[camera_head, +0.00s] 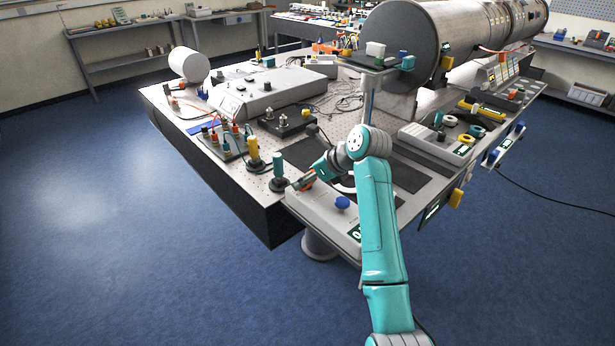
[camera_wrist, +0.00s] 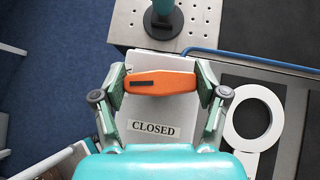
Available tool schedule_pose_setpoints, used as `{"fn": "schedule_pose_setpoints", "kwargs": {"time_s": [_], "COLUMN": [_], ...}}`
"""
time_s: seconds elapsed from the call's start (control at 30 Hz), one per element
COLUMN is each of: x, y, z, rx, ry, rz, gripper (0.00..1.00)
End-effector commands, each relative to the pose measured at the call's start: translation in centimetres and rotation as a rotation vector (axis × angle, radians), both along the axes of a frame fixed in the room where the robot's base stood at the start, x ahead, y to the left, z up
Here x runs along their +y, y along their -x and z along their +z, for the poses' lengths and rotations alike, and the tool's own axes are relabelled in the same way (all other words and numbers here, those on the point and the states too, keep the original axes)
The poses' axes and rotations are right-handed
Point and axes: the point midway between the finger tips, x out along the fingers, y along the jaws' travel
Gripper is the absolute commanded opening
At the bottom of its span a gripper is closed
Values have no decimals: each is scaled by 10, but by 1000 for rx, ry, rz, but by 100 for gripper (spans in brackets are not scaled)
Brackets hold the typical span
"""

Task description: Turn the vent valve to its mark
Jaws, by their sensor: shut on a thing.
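The vent valve has an orange bar handle (camera_wrist: 178,84) with a short black mark on its left part. It lies crosswise in the wrist view, over a pale grey plate with a "CLOSED" label (camera_wrist: 153,130). My gripper (camera_wrist: 161,86) has a finger at each end of the handle and is shut on it. In the head view, my gripper (camera_head: 311,178) is at the near corner of the table, and the orange handle (camera_head: 304,182) shows only as a small patch beside it. The valve's stem is hidden under the handle.
A dark green-topped post (camera_head: 278,174) stands close by; its base shows at the top of the wrist view (camera_wrist: 160,22). A blue knob (camera_head: 342,202) is on the grey panel near my arm. A white ring (camera_wrist: 254,117) lies right of the handle. Blue floor is clear left of the table.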

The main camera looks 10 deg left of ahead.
Motion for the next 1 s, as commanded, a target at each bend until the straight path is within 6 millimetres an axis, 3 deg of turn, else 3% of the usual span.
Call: {"fn": "schedule_pose_setpoints", "kwargs": {"time_s": [0.6,1.0], "x": [0,0], "y": [-1,0], "z": [1,0], "rx": [4,3], "ry": [-1,1], "rz": [567,773], "gripper": [38,38]}}
